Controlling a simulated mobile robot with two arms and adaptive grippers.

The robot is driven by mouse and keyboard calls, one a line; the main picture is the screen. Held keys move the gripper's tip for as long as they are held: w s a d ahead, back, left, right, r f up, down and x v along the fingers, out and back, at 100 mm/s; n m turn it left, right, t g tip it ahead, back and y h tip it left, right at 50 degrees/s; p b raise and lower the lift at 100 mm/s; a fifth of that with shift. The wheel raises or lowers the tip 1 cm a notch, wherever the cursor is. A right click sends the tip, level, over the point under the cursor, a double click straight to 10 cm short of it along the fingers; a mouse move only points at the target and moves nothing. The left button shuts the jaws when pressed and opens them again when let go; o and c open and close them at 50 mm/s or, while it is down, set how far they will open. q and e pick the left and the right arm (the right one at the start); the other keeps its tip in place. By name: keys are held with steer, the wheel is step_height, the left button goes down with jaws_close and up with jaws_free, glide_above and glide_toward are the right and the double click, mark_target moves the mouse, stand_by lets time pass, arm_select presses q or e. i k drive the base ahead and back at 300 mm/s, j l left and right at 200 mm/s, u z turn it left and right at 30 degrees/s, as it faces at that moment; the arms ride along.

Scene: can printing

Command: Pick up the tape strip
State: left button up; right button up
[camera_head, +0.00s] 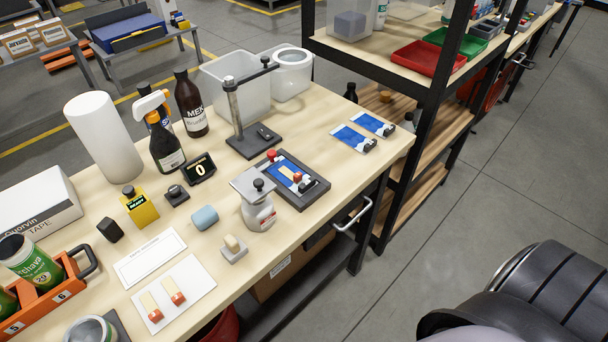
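Two short pale tape strips with red-orange ends lie side by side on a white sheet (200,292) near the front edge of the bench. The left tape strip (149,302) is closer to the bench's left side. The right tape strip (169,285) lies just beside it. Another pale strip (287,173) seems to lie on a blue panel in a dark fixture (311,196). Neither of my grippers is in view.
An orange can carrier (44,309) stands at the front left of the wooden bench.

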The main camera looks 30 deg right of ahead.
mark_target(296, 177)
steer(key=j+z, duration=0.1)
steer(key=z, duration=0.35)
steer(key=j+z, duration=0.15)
steer(key=z, duration=0.3)
steer(key=i+z, duration=0.1)
steer(key=i, duration=0.45)
steer(key=k+l+u, duration=0.3)
